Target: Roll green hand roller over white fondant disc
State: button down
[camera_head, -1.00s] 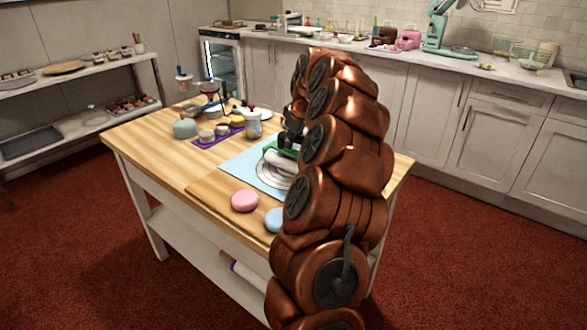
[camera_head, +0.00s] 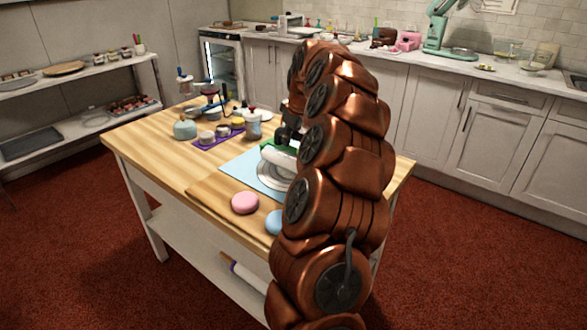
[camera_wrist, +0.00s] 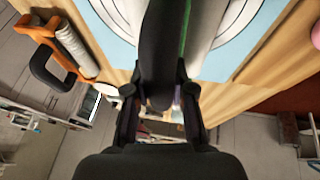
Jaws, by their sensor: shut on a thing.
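The white fondant disc (camera_head: 270,180) lies flat on a light blue mat (camera_head: 240,168) on the wooden table. It also shows at the top of the wrist view (camera_wrist: 240,14), partly hidden by the roller and my gripper. The hand roller has a green frame and a white cylinder (camera_head: 279,157), over the far part of the disc. I cannot tell whether the cylinder touches the disc. My gripper (camera_wrist: 160,88) is shut on the roller's dark handle (camera_wrist: 160,50). My arm hides the right side of the mat in the head view.
Pink (camera_head: 245,202) and blue (camera_head: 274,221) rounds lie near the front. A purple mat (camera_head: 204,145) with small pots, and a jar (camera_head: 253,125), stand left. An orange-framed roller (camera_wrist: 70,48) lies beside the mat in the wrist view. A rolling pin (camera_head: 248,277) lies below.

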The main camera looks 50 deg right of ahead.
jog(key=shift+r+p, duration=0.7)
jog(key=shift+r, duration=1.25)
